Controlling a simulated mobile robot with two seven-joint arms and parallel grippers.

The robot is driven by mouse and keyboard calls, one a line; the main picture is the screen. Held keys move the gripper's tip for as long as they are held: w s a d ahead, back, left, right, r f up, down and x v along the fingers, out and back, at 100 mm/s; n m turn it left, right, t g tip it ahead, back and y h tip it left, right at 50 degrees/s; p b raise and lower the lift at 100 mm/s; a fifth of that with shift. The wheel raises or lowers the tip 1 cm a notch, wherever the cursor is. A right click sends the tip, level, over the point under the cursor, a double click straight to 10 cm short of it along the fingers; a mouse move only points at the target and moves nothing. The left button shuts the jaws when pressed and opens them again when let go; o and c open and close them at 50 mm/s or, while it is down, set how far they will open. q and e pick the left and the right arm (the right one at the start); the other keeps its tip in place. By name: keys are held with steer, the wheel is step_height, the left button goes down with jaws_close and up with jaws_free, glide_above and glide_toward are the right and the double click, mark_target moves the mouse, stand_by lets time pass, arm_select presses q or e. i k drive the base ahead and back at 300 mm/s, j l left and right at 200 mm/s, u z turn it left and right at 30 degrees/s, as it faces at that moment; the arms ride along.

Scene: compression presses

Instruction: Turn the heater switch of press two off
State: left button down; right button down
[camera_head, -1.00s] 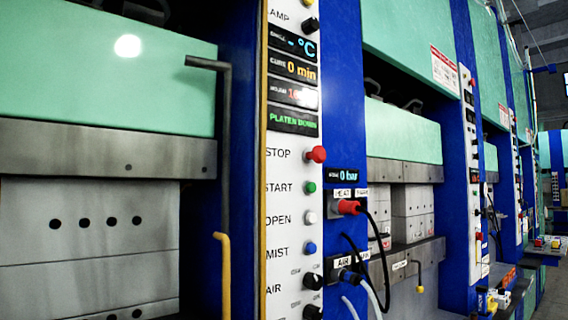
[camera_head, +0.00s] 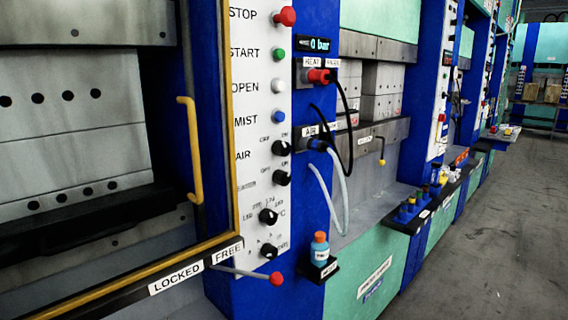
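The nearest press has a white control panel (camera_head: 252,200) at the picture's centre-left. A small, partly cut-off label that seems to read HEATER (camera_head: 246,186) is low on it. The black rotary switch (camera_head: 282,178) in that row is likely the heater switch. OFF is printed at its upper left; its pointer direction is too small to tell. Above it is a similar black AIR switch (camera_head: 281,148). No press number is readable, so I cannot tell whether this is press two. Neither gripper is in view.
Red STOP (camera_head: 285,16), green START (camera_head: 278,55), white OPEN (camera_head: 278,87) and blue MIST (camera_head: 278,115) buttons sit above. Two dials (camera_head: 268,216) are below. A red-tipped lever (camera_head: 276,279) and a bottle (camera_head: 320,246) stick out low down. Grey floor (camera_head: 480,220) is free at right.

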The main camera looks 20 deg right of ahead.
mark_target(282, 178)
steer(key=l+u, duration=0.2)
steer(key=u, duration=0.2)
steer(key=i+l+u, duration=0.1)
steer(key=u, duration=0.3)
steer(key=k+l+u, duration=0.1)
steer(key=l+u, duration=0.25)
steer(key=l, duration=1.2)
steer(key=k+l+u, duration=0.15)
steer(key=l, duration=0.55)
steer(key=k+l, duration=0.1)
steer(key=l, duration=0.65)
